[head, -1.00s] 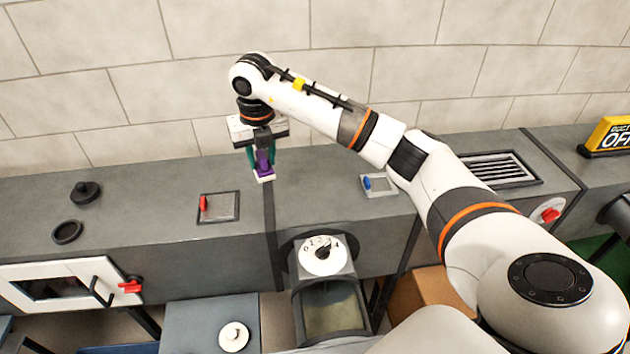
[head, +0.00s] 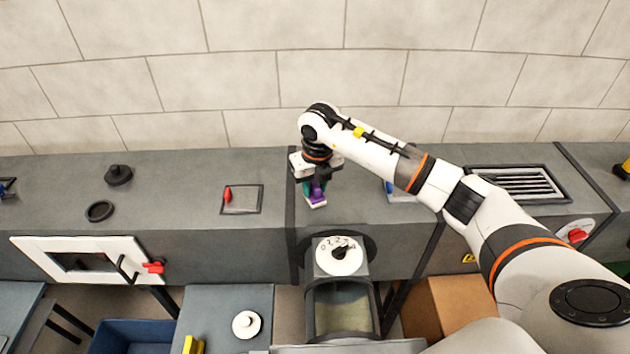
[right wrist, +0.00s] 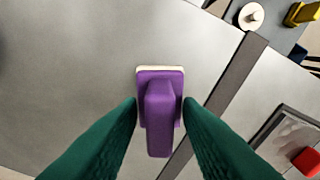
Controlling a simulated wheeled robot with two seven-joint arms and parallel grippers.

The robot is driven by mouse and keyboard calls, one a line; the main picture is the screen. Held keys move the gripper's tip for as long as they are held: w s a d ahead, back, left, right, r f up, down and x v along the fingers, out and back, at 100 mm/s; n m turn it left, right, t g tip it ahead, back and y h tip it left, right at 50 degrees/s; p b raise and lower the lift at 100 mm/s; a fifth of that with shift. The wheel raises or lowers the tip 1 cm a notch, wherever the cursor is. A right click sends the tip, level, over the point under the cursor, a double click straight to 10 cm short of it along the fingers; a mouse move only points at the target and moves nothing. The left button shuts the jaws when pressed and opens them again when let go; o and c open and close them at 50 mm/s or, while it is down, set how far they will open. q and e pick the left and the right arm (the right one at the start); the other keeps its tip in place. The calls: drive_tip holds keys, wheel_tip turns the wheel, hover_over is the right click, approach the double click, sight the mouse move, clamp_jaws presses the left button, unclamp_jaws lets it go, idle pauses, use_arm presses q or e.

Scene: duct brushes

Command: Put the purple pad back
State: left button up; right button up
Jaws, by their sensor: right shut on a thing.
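The purple pad (head: 317,197) has a purple handle and a pale underside. My right gripper (head: 313,187) is shut on its handle, with the pad hanging below the fingers, over the grey duct top near a dark seam. In the right wrist view the pad (right wrist: 160,105) sits between the two green fingers, upright in the picture, with the pale edge showing at its far end. I cannot tell whether its underside touches the duct. My left gripper is not in view.
The grey duct (head: 190,170) runs along the tiled wall. A hatch with a red handle (head: 228,195) lies left of the pad, and a dial (head: 339,256) is below it. A black lid (head: 118,175), a ring (head: 100,210) and a vent grille (head: 518,183) are also on top.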

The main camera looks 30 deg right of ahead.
sight(317, 188)
drive_tip(key=shift+f, duration=0.1)
drive_tip(key=o, duration=0.4)
drive_tip(key=shift+f, duration=0.1)
drive_tip(key=o, duration=0.5)
drive_tip(key=shift+r, duration=0.35)
drive_tip(key=r+b, duration=0.1)
drive_tip(key=r, duration=0.3)
drive_tip(key=s+r+b, duration=0.1)
drive_tip(key=r, duration=0.2)
drive_tip(key=r+b, duration=0.2)
drive_tip(key=r, duration=0.2)
drive_tip(key=shift+s+r, duration=0.2)
drive_tip(key=shift+r, duration=0.15)
